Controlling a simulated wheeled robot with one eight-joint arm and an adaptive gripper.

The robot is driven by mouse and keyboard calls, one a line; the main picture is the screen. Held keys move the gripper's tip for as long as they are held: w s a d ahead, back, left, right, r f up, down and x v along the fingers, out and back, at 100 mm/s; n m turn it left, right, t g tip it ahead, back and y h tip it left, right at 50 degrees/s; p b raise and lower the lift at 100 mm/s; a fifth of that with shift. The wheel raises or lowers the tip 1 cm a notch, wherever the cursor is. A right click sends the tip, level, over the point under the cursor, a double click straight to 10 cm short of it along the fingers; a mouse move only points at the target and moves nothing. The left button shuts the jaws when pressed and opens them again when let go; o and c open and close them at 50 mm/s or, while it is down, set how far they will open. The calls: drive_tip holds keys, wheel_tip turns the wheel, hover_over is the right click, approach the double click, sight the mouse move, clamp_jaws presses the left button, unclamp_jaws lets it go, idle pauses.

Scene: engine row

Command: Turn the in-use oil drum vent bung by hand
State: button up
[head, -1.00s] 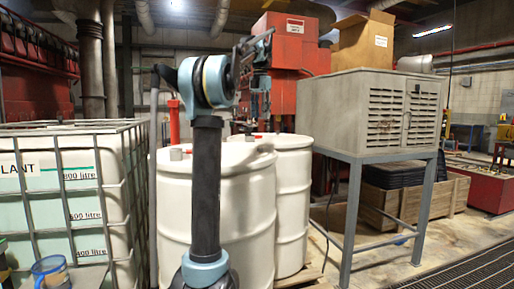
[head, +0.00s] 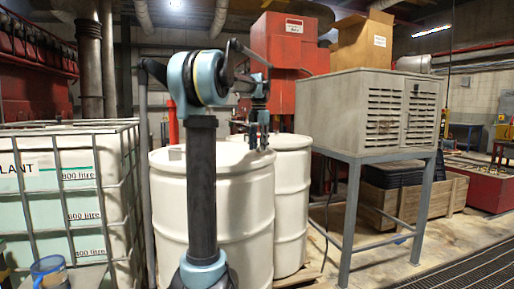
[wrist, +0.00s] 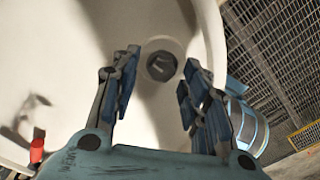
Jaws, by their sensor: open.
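A dark grey round bung (wrist: 161,66) with a recessed middle sits in the white drum top (wrist: 75,50), near the rim, in the wrist view. My gripper (wrist: 158,90) is open, with its two blue-grey fingers apart on either side of the line to the bung. Nothing is between the fingers, and the bung shows just beyond the tips. In the head view my gripper (head: 259,138) points down over the white drums; the front drum (head: 245,220) is partly hidden by my arm, and the rear drum (head: 293,200) stands behind it. The bung cannot be made out there.
A caged tank (head: 65,190) stands at the left. A grey louvred cabinet (head: 340,110) on a steel stand is close at the right. A red fitting (wrist: 37,150) shows at lower left in the wrist view. Floor grating (head: 470,275) lies at the front right.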

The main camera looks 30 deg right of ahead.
drive_tip(key=shift+f, duration=0.1)
drive_tip(key=shift+c, duration=0.6)
clamp_jaws()
drive_tip(key=shift+m, duration=0.3)
